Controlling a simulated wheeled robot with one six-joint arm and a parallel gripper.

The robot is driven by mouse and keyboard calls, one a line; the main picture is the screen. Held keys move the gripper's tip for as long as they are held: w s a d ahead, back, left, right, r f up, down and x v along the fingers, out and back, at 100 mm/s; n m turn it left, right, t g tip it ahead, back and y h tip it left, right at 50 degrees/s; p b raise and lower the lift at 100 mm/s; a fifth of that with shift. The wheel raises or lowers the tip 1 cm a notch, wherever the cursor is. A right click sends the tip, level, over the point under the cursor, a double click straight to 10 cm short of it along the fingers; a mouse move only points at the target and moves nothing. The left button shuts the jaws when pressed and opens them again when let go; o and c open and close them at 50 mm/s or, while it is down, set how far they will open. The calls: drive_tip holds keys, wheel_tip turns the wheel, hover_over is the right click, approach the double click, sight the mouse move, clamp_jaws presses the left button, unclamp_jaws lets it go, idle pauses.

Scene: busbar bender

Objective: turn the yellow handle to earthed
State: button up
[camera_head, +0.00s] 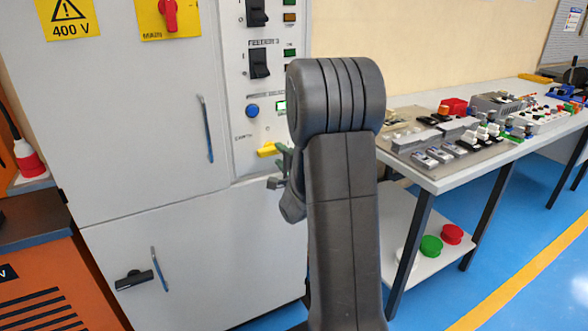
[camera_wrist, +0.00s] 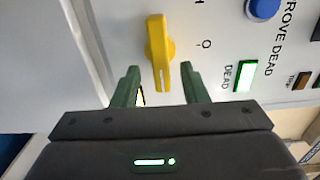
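The yellow handle (camera_head: 267,149) sits low on the grey cabinet's control panel, under the word EARTH. In the wrist view the yellow handle (camera_wrist: 160,50) runs lengthwise up the picture, with a round hub and a narrower lower end. My gripper (camera_wrist: 160,72) is open, with one green finger on each side of the handle's lower end. I see gaps on both sides and no contact; the depth between fingertips and handle is unclear. In the head view my gripper (camera_head: 282,168) is close to the handle, partly hidden by my arm. A letter O shows beside the handle.
A blue button (camera_head: 252,111) and a lit green DEAD indicator (camera_wrist: 245,76) are near the handle. Black switches (camera_head: 259,63) are higher on the panel. A cabinet door handle (camera_head: 206,128) is to the left. A workbench (camera_head: 440,182) with parts stands right.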

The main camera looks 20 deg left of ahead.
drive_tip(key=v, duration=1.1)
drive_tip(key=x, duration=1.3)
drive_tip(key=shift+w+a, duration=0.3)
drive_tip(key=shift+s+d, duration=0.1)
drive_tip(key=shift+d, duration=0.05)
